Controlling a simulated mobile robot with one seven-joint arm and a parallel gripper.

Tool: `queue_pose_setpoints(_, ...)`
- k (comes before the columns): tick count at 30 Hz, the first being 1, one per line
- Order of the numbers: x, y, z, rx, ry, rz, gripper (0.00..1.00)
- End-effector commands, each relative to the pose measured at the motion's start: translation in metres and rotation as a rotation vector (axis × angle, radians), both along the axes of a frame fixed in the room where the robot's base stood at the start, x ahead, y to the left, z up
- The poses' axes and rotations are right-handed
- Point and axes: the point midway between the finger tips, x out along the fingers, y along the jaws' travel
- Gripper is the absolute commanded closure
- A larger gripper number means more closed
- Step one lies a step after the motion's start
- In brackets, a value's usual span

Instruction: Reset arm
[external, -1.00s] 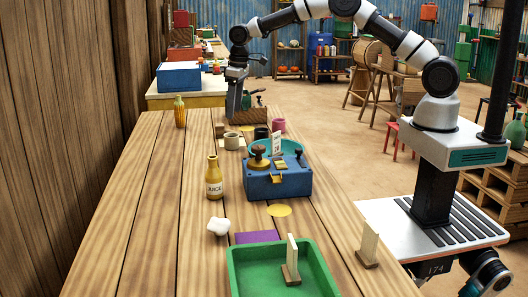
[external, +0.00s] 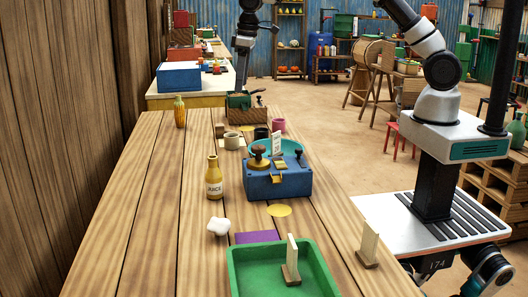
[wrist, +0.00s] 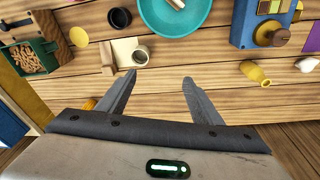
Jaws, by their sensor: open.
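My gripper (external: 241,86) is raised above the far end of the wooden table (external: 150,215) in the external view, with part of the arm out of the top of the picture. In the wrist view my gripper (wrist: 153,90) has its two fingers spread apart with nothing between them, over the bare planks. Below it lie a beige square with a grey cup (wrist: 140,56), a teal bowl (wrist: 175,15) and a blue balance box (wrist: 262,22).
The blue box (external: 278,184) stands mid-table, with a juice bottle (external: 214,180) to its left. A green tray (external: 262,270) is at the near end. A green container (external: 240,101) and a wooden block are at the far end. The table's left side is mostly clear.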

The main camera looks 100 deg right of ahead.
Motion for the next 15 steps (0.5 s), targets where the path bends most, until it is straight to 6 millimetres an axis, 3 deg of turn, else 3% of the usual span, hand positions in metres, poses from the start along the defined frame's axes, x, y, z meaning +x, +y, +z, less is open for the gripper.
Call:
queue_pose_setpoints(1,-0.013,0.028,0.044,-0.018,-0.01,0.038,0.4)
queue_pose_setpoints(6,-0.072,0.102,0.13,-0.049,-0.033,0.131,0.4)
queue_pose_setpoints(10,-0.131,0.149,0.177,-0.052,-0.062,0.189,0.4)
queue_pose_setpoints(15,-0.217,0.2,0.213,-0.027,-0.111,0.258,0.4)
